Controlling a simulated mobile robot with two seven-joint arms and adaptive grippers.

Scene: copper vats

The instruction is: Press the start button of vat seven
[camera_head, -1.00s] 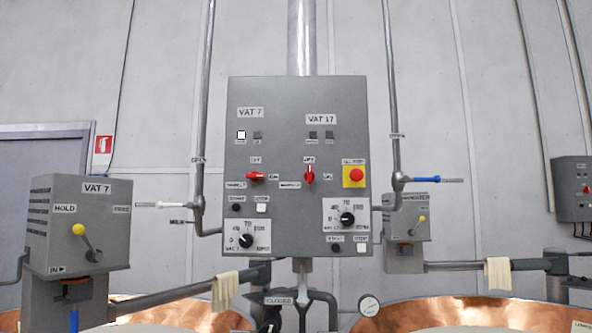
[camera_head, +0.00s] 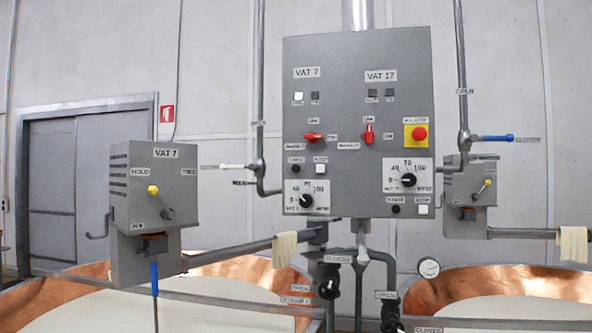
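The grey control panel (camera_head: 357,120) stands upright ahead, with a VAT 7 column on its left and a VAT 17 column on its right. In the VAT 7 column, a small black button (camera_head: 296,169) sits under a label that looks like START. A white button (camera_head: 320,169) is just right of it. Above them is a red rotary switch (camera_head: 313,137) with its handle sideways. Under the VAT 7 label, the left lamp (camera_head: 298,96) is white and the right lamp (camera_head: 315,96) is dark. Neither of my grippers is in view.
A VAT 7 lever box (camera_head: 147,187) stands left, with a copper vat (camera_head: 262,270) below it. Another copper vat (camera_head: 480,288) is at lower right. A red emergency button (camera_head: 420,133) is on the panel's right. Pipes and a gauge (camera_head: 429,268) sit below.

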